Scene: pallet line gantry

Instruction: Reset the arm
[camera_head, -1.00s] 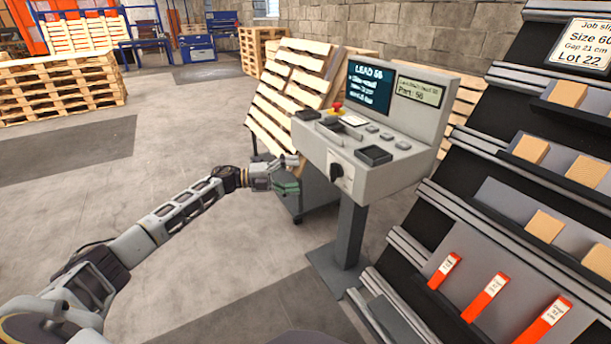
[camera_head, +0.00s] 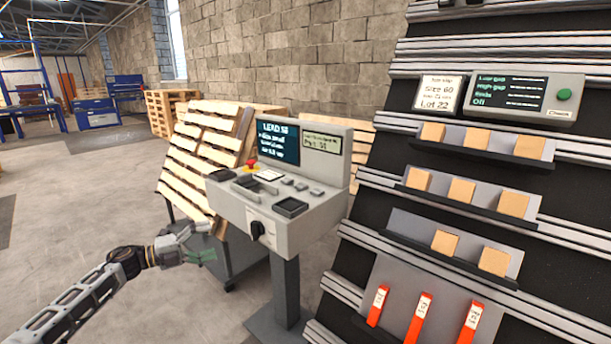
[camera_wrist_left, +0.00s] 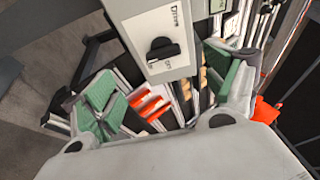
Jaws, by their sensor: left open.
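My left gripper (camera_head: 205,246) is at the end of my left arm, low and left of the grey control console (camera_head: 305,222) in the head view. It is open and empty, apart from the console. In the left wrist view its green-padded fingers (camera_wrist_left: 170,95) are spread wide. The console's black rotary switch (camera_wrist_left: 163,50) shows beyond them. The same switch (camera_head: 257,231) is on the console's front face in the head view. My right gripper is not in view.
The console stands on a grey post (camera_head: 285,290). At the right, a sloped black rack holds wooden blocks (camera_head: 462,190), red-orange tags (camera_head: 418,318) and a small display panel (camera_head: 520,94). Pallets (camera_head: 205,150) lean behind the console. Open floor (camera_head: 80,200) lies at the left.

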